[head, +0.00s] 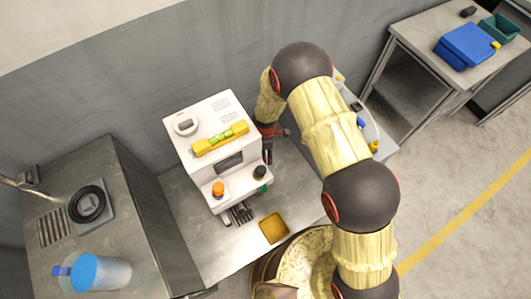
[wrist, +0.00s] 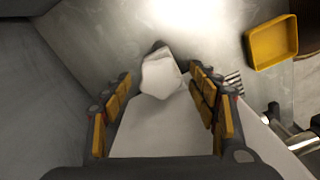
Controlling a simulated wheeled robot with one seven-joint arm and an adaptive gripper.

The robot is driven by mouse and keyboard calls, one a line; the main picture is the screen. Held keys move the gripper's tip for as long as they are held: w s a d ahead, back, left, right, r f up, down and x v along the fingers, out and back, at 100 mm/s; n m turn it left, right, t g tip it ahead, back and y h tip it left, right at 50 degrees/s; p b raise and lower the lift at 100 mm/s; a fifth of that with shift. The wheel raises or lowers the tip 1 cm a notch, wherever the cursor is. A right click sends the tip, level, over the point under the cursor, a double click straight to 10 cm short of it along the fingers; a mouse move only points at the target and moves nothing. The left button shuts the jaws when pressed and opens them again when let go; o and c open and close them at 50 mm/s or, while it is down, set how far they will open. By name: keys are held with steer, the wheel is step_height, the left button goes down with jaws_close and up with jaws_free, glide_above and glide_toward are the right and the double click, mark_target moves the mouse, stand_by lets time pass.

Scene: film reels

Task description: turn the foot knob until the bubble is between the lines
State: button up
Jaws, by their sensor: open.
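The white machine (head: 212,150) stands on a grey metal bench. A yellow spirit level (head: 208,145) with a green vial (head: 221,137) lies on its top; the bubble is too small to place against the lines. My gripper (head: 269,147) is low at the machine's right side, partly hidden by the machine and my arm. In the wrist view my gripper (wrist: 160,84) is open, its orange-padded fingers on either side of a pale faceted knob (wrist: 161,75), which looks like the foot knob. I cannot tell whether the fingers touch it.
A yellow tray (head: 273,228) lies on the bench in front of the machine; it also shows in the wrist view (wrist: 272,43). An orange knob (head: 218,188) and a black knob (head: 260,172) are on the machine's front. A blue-lidded jug (head: 105,272) stands at left.

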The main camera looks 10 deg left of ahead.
steer(key=c, duration=0.3)
steer(key=c, duration=0.8)
steer(key=shift+c, duration=0.3)
steer(key=shift+m, duration=0.3)
steer(key=m+p, duration=0.1)
steer(key=m, duration=0.4)
steer(key=shift+r+p, duration=0.1)
steer(key=shift+p, duration=0.2)
steer(key=m+p, duration=0.1)
steer(key=m, duration=0.5)
steer(key=o, duration=1.2)
steer(key=shift+c, duration=0.2)
